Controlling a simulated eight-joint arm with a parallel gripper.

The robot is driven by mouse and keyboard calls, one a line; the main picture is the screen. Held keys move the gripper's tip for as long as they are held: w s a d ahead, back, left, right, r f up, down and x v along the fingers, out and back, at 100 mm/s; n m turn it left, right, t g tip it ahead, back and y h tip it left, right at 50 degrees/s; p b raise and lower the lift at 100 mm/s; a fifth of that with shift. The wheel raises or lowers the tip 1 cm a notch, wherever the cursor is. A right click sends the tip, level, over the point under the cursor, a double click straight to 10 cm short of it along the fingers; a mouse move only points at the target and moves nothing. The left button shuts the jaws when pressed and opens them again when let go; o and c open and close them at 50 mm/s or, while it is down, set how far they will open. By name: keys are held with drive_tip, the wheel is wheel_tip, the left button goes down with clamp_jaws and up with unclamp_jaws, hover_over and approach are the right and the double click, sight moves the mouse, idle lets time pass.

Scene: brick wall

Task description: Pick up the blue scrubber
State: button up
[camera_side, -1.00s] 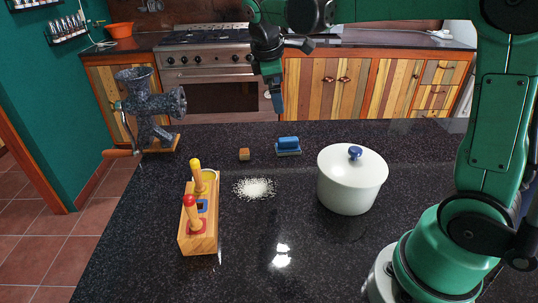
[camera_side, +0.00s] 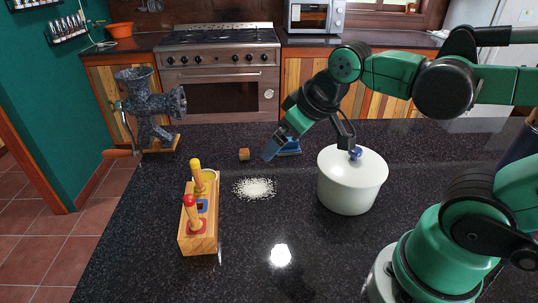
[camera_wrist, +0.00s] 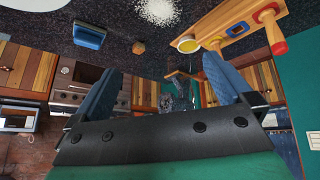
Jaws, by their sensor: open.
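The blue scrubber (camera_side: 291,149) lies on the dark speckled counter, behind my gripper and partly hidden by it in the side view. In the wrist view, which is upside down, the whole scrubber (camera_wrist: 88,35) shows at the upper left, blue on top with a paler base. My gripper (camera_side: 311,150) is tilted above the counter, with its fingers spread wide. One blue fingertip appears just left of the scrubber, and the other finger is near the pot lid in the picture. In the wrist view the gripper (camera_wrist: 162,64) has nothing between its fingers.
A white lidded pot (camera_side: 350,188) stands close at the right. A small wooden block (camera_side: 244,154) lies left of the scrubber. White grains (camera_side: 254,188) are spilled in front.

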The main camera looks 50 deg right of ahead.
drive_tip(key=shift+s+a+f+m+t, duration=0.3)
drive_tip(key=shift+s+f+m, duration=0.2)
drive_tip(key=shift+f, duration=0.2)
